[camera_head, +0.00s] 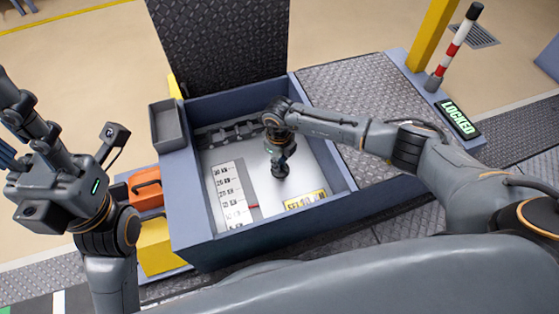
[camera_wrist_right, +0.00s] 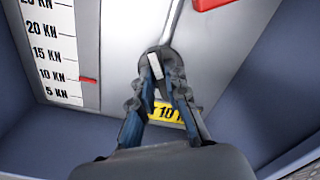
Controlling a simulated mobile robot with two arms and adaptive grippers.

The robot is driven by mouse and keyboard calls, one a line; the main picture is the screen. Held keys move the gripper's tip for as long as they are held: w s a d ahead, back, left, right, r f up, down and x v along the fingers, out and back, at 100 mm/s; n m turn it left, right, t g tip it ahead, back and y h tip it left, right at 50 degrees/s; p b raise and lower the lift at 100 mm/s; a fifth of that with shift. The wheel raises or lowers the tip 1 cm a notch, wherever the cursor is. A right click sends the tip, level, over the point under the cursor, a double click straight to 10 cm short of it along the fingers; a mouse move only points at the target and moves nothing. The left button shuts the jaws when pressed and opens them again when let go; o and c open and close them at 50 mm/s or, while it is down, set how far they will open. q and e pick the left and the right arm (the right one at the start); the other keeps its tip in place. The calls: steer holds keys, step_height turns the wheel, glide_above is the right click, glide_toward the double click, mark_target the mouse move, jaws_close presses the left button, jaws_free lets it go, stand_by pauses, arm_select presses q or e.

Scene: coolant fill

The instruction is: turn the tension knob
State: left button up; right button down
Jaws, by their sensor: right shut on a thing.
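My right gripper (camera_head: 280,168) reaches down into an open blue-grey box (camera_head: 180,205). In the right wrist view its fingers (camera_wrist_right: 160,72) are shut around a narrow light-grey piece, seemingly part of the tension knob, which they mostly hide. A white scale (camera_head: 228,195) stands on the pale panel at the left. Its red pointer (camera_wrist_right: 88,80) sits at about the 10 KN mark in the wrist view. A yellow plate (camera_head: 305,200) reads "SET" and, in the wrist view (camera_wrist_right: 165,112), "10". My left gripper (camera_head: 22,125) is open and empty at the far left, outside the box.
The box's dark lid (camera_head: 222,40) stands open behind it. A small grey tray (camera_head: 167,125) is on the left wall. An orange case (camera_head: 147,192) and a yellow block (camera_head: 155,245) stand left. A green "LOCKED" display (camera_head: 459,117) and a striped post (camera_head: 455,45) are at right.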

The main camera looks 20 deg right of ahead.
steer(key=shift+n, duration=0.9)
steer(key=c, duration=1.3)
jaws_free()
steer(key=shift+c, duration=0.2)
step_height(320, 180, up, 12)
